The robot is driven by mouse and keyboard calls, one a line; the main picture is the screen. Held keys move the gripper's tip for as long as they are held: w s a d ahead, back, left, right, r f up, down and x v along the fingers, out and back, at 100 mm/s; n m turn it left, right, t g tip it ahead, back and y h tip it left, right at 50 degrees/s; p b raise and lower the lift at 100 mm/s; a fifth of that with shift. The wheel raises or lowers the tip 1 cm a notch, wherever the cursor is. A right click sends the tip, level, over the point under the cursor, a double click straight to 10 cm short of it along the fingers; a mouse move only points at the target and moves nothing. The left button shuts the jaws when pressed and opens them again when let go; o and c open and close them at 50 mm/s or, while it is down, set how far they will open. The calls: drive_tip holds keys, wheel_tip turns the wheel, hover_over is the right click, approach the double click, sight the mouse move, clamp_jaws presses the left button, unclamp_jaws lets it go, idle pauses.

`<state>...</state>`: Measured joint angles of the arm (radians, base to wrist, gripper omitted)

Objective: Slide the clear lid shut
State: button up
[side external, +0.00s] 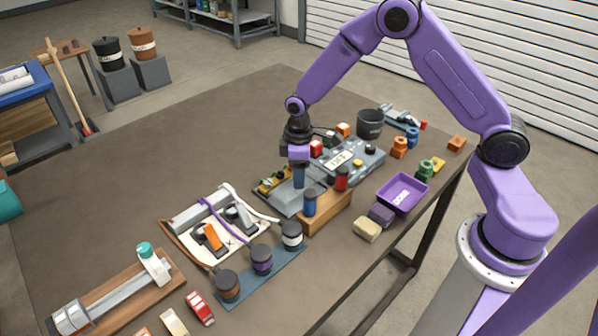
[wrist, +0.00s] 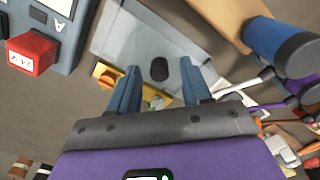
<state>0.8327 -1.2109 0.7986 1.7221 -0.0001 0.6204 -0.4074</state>
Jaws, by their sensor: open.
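The clear lid (wrist: 185,32) is a greyish see-through panel with a black knob (wrist: 159,69) standing on it. In the side external view the lid (side external: 283,200) lies flat below my gripper (side external: 299,180). A yellow strip with small parts (side external: 268,184) shows uncovered along its far-left edge; the strip also shows in the wrist view (wrist: 106,81), with an orange piece on it. My gripper (wrist: 160,72) is open and points down, its blue fingers on either side of the knob in the wrist view. I cannot tell whether they touch it.
A wooden block (side external: 328,212) with blue and red cylinders is close on the near side. A white panel with cables (side external: 215,225) lies to the left. The table's far left is clear.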

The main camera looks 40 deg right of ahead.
clamp_jaws()
drive_tip(key=shift+w, duration=3.85)
unclamp_jaws()
wheel_tip(320, 180, up, 17)
drive_tip(key=shift+r, duration=0.2)
drive_tip(key=shift+s, duration=0.1)
